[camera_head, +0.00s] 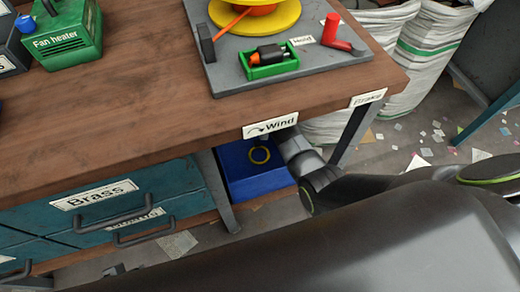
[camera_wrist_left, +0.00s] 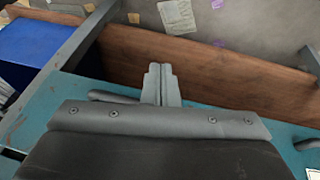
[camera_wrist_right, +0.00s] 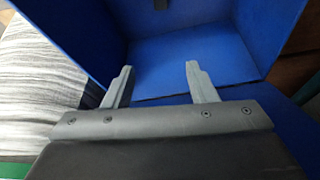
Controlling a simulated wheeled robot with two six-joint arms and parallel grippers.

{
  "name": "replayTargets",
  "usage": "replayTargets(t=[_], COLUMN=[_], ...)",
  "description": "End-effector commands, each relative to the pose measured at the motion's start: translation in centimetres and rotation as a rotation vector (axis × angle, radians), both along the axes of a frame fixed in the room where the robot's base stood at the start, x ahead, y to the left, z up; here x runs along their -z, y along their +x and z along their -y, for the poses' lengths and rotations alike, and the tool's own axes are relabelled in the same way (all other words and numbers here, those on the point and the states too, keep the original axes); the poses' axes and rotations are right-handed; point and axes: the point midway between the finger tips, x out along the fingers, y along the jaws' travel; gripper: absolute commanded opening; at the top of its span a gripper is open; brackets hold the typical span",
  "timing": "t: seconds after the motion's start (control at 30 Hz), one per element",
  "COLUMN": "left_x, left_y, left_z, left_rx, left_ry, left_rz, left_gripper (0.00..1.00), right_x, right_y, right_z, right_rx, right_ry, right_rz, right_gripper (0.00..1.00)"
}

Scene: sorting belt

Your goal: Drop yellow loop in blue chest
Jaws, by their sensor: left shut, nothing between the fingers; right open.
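The yellow loop (camera_head: 260,155) shows against the inside of the blue chest (camera_head: 262,183) under the bench; I cannot tell whether it touches the chest. My right arm reaches in from the right, with its gripper mostly hidden by the bench edge. In the right wrist view my right gripper (camera_wrist_right: 158,68) is open and empty, pointing into the blue chest (camera_wrist_right: 185,58); the loop is not visible there. My left gripper (camera_wrist_left: 161,70) is shut and empty near the teal drawer front. The chest (camera_wrist_left: 30,50) also shows left of it.
The wooden bench (camera_head: 130,115) overhangs the chest, with a grey leg (camera_head: 215,190) beside it. Teal drawers (camera_head: 160,185) with protruding handles stand left. White sacks (camera_head: 425,50) stand behind right. A green fan heater (camera_head: 65,35) and a winding board (camera_head: 225,70) are on top.

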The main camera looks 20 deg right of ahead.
Motion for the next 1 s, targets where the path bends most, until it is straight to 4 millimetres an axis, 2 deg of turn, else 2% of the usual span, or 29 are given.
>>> replayTargets(t=[0.03,0.1,0.4,0.6,1.0], left_x=[0.0,0.7,3.1,3.8,3.9], left_y=[0.1,-0.1,-1.0,-1.4,-1.4], left_z=[-0.2,-0.5,-1.2,-1.4,-1.4], left_rx=[-0.004,-0.009,-0.019,-0.020,-0.020], left_ry=[0.009,0.019,0.055,0.065,0.066], left_rz=[-0.017,-0.047,-0.142,-0.166,-0.169], left_gripper=[0.00,0.00,0.00,0.00,0.00], right_x=[-1.5,-2.8,-7.0,-8.0,-8.0], right_y=[-0.4,-0.9,-2.7,-3.3,-3.3], right_z=[-0.1,-0.2,-0.5,-0.5,-0.5], right_rx=[0.001,0.001,0.000,0.000,0.000], right_ry=[0.001,0.001,0.001,0.000,0.000], right_rz=[0.001,0.002,0.001,0.000,0.000], right_gripper=[0.52,0.52,0.52,0.52,0.52])
